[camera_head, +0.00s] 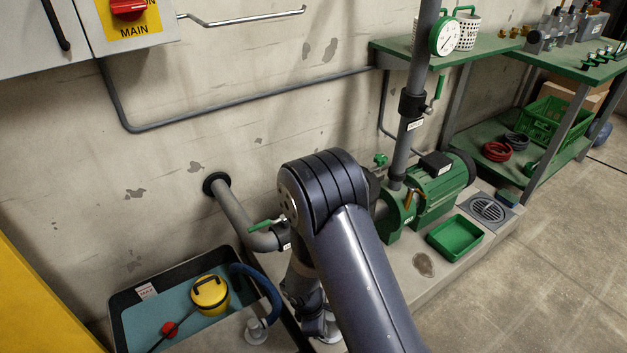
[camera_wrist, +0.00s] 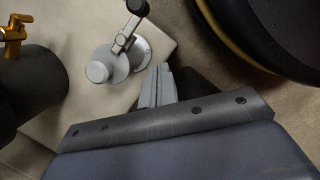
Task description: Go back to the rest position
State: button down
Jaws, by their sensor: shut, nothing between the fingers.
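My gripper (camera_wrist: 157,86) shows in the wrist view at the lower middle, its two grey fingers together with nothing between them. Its tips are over a pale surface, just right of and below a light grey round fitting (camera_wrist: 98,72). I cannot tell whether they touch anything. In the head view my arm folds down in front of the pump area, and the gripper itself is hidden behind my arm links.
A dark pipe (camera_wrist: 32,90) with a brass valve (camera_wrist: 14,32) stands left in the wrist view. The head view shows a green pump (camera_head: 440,190), a green tray (camera_head: 455,237), a sump (camera_head: 125,330) with a yellow pump (camera_head: 210,296), and a wall pipe (camera_head: 232,212). Floor at right is clear.

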jog(key=shift+w+a+m, duration=0.15)
jog(key=shift+w+m, duration=0.25)
jog(key=shift+m, duration=0.6)
